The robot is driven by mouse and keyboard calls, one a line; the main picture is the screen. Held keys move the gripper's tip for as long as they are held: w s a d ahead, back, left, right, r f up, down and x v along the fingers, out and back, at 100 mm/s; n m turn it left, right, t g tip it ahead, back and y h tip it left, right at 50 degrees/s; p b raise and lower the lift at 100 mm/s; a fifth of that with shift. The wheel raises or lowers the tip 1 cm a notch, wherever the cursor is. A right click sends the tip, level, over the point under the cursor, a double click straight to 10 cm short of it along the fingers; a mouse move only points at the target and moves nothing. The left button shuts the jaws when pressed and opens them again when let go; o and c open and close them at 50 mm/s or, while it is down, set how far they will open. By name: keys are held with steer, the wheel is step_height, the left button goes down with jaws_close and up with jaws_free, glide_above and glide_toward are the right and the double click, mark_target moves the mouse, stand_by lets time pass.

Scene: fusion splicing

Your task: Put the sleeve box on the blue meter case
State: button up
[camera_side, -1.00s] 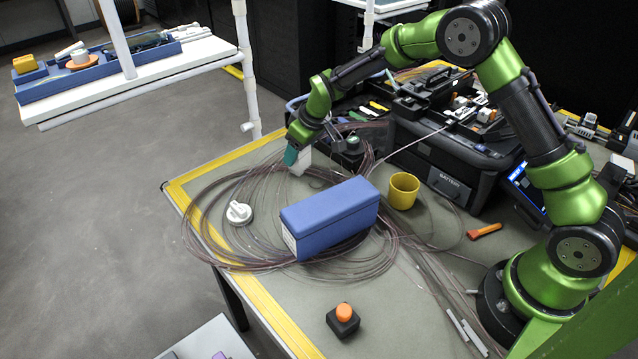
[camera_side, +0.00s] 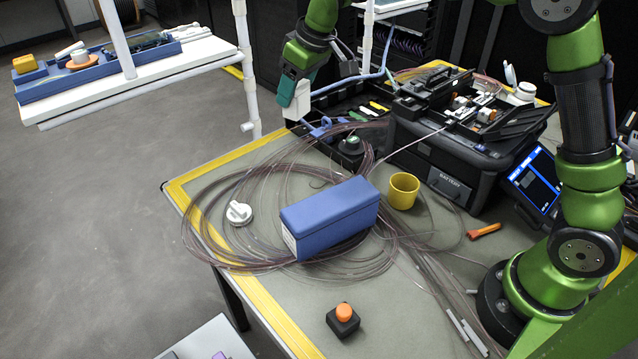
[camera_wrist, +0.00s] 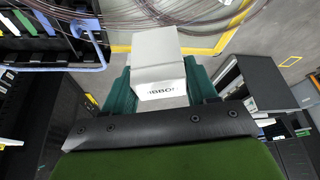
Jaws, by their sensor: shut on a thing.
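The sleeve box is a small white box (camera_wrist: 157,65) with dark lettering, held between the teal fingers of my gripper (camera_wrist: 157,88) in the wrist view. In the side view my gripper (camera_side: 291,92) is shut on it, and the box (camera_side: 298,103) hangs in the air above the far left corner of the table. The blue meter case (camera_side: 330,217) lies closed on the table, nearer the camera and to the right of my gripper. Its flat lid is bare and unobstructed.
Loose fibre coils (camera_side: 215,215) spread around and beneath the case. A white round reel (camera_side: 239,213), a yellow cup (camera_side: 403,190) and an orange-topped button (camera_side: 343,320) stand near it. The black splicer case (camera_side: 450,160) and a black tool tray (camera_side: 350,110) are behind.

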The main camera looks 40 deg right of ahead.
steer(key=s+a+r+n, duration=0.1)
steer(key=s+r, duration=0.1)
steer(key=s, duration=0.7)
steer(key=s+a+r, duration=0.1)
steer(key=s+r, duration=0.1)
steer(key=s, duration=0.7)
steer(key=s+d+f, duration=0.3)
steer(key=s+f, duration=0.5)
steer(key=s, duration=0.5)
glide_above(332, 200)
steer(key=shift+s+f, duration=0.35)
steer(key=shift+f, duration=0.5)
steer(key=shift+s+d+x, duration=0.1)
steer(key=shift+s+x, duration=0.05)
steer(key=shift+x, duration=0.75)
steer(key=shift+s+d+x, duration=0.1)
steer(key=shift+x, duration=0.8)
steer(key=shift+f, duration=0.25)
